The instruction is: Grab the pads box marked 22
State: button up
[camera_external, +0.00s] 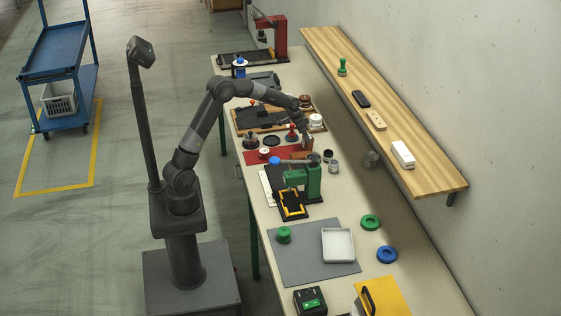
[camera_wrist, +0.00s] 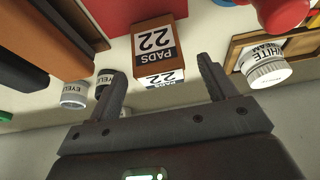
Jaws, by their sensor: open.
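The pads box (camera_wrist: 160,48) is a small brown box with a black-and-white label reading PADS 22. In the wrist view it lies at the top middle, its label upside down in the picture. My gripper (camera_wrist: 164,76) is open, its two dark fingers pointing toward the box, one on each side of its near end. No contact shows, and the gap between the fingers is empty apart from the box's near end beyond. In the external view my gripper (camera_external: 308,146) is over the middle of the bench, and the brown box (camera_external: 297,153) is partly hidden beside it.
A white-lidded jar (camera_wrist: 268,72) stands right of the box. A green press (camera_external: 312,180) stands close by on the bench. A wooden shelf (camera_external: 430,170) runs along the wall.

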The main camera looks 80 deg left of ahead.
jog(key=x, duration=0.5)
jog(key=shift+w+f, duration=0.1)
jog(key=c, duration=1.1)
